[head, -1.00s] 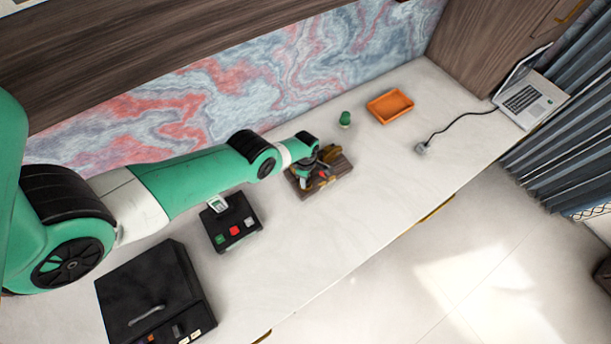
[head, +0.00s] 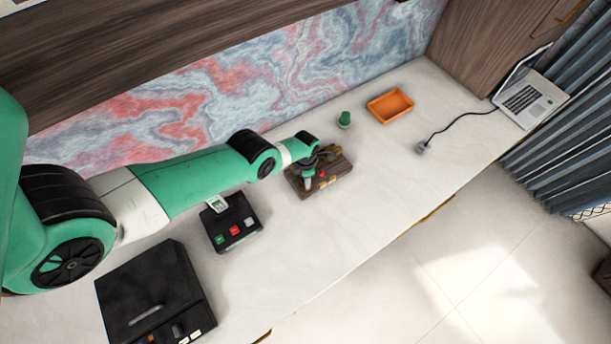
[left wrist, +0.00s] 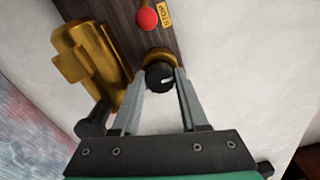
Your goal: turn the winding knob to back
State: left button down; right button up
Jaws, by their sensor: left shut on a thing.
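The winding knob (left wrist: 159,78) is a dark round knob with a pale pointer mark on a brass collar. It sits on a brown wooden base (left wrist: 140,30), whose edge also shows in the head view (head: 335,184). My left gripper (left wrist: 160,84) is shut on the knob, with one finger on each side of it. In the head view my left gripper (head: 308,178) is over the left part of the base and hides the knob. My right gripper is not in view.
On the base are a brass mechanism (left wrist: 90,60), a red button (left wrist: 147,18) and a yellow STOP label (left wrist: 164,13). Left stands a black button box (head: 232,222); right are a green item (head: 344,120) and an orange tray (head: 370,108).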

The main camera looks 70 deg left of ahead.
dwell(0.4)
pick_arm(q)
jog(key=shift+c, duration=2.2)
grip_release()
